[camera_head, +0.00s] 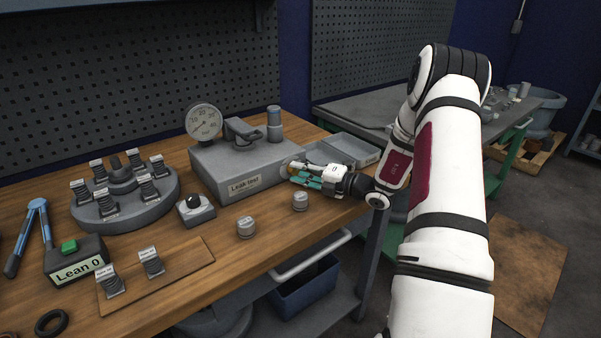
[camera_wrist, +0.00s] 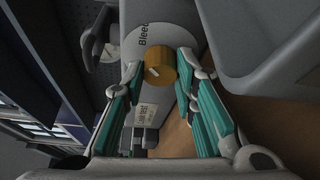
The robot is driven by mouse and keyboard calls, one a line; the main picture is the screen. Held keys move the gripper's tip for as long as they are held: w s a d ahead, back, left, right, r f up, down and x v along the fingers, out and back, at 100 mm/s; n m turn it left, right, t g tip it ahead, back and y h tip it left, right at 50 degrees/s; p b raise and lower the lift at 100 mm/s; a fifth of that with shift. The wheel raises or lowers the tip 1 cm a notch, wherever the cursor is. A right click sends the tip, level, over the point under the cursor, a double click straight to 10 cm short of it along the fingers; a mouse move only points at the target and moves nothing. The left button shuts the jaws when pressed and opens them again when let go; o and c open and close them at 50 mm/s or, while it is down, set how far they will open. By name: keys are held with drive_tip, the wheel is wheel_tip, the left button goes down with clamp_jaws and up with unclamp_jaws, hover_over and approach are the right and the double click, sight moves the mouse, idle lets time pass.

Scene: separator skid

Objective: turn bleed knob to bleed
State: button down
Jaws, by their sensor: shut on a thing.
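The bleed knob (camera_wrist: 157,69) is a brass-coloured round knob with a short white mark on its face. It sits on a round grey plate (camera_wrist: 137,45) lettered "Bleed" in the wrist view. The plate is on the right end of the grey "Leak test" box (camera_head: 230,160) in the head view. My gripper (camera_head: 296,172) is at that end of the box, and its teal-padded fingers hide most of the knob there. In the wrist view my gripper (camera_wrist: 160,72) has one fingertip on each side of the knob and is shut on it. The white mark lies slanted, away from the "Bleed" lettering.
A gauge (camera_head: 204,122) stands on the box. A grey tray (camera_head: 353,150) lies close behind my gripper. Two small grey caps (camera_head: 246,227) (camera_head: 300,201) and a black-knobbed block (camera_head: 195,208) stand in front of the box. A round rack (camera_head: 127,200) is at left.

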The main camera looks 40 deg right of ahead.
drive_tip(key=c, duration=1.3)
unclamp_jaws()
